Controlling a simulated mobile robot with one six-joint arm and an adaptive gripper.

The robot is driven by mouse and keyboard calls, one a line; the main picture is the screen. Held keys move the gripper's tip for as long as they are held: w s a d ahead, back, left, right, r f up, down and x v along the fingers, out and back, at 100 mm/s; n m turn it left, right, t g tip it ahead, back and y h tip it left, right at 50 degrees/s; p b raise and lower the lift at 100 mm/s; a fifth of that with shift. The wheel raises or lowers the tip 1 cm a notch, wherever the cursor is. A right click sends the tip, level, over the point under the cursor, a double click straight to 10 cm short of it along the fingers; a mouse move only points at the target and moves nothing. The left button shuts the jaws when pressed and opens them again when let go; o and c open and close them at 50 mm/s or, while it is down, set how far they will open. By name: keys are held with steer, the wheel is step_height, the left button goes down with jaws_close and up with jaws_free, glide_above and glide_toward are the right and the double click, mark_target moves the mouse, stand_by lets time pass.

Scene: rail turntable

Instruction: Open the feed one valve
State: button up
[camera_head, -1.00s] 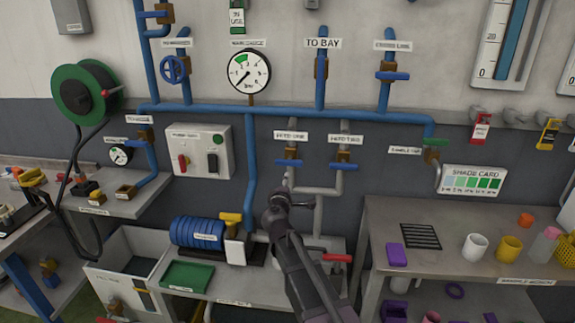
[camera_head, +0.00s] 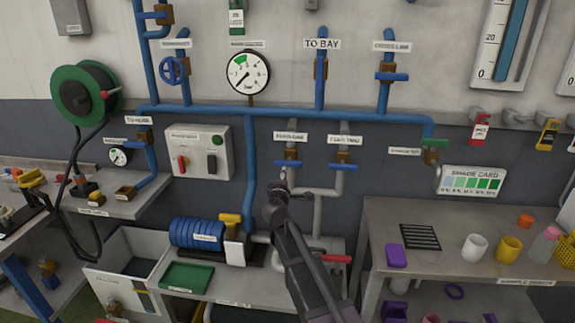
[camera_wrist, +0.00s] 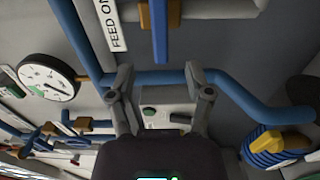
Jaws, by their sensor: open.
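The feed one valve has a blue bar handle (camera_head: 287,164) on a brown body, below its label (camera_head: 291,137) on the wall. The handle lies crosswise to its upright grey pipe. In the wrist view the handle (camera_wrist: 161,35) hangs at the top, beside the partly cut-off FEED ONE label (camera_wrist: 112,25). My gripper (camera_head: 283,177) is just below the handle in the head view. In the wrist view my gripper (camera_wrist: 163,80) has its two fingers apart, with the handle's end beyond the gap between them. Nothing is held, and I see no contact.
The similar feed two valve (camera_head: 343,166) is close on the right, its blue handle also crosswise. A blue header pipe (camera_head: 300,113) runs above.

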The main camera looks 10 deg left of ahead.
mark_target(288, 165)
steer(key=w, duration=0.9)
steer(key=shift+w+d, duration=0.2)
steer(key=shift+w, duration=0.2)
jaws_close()
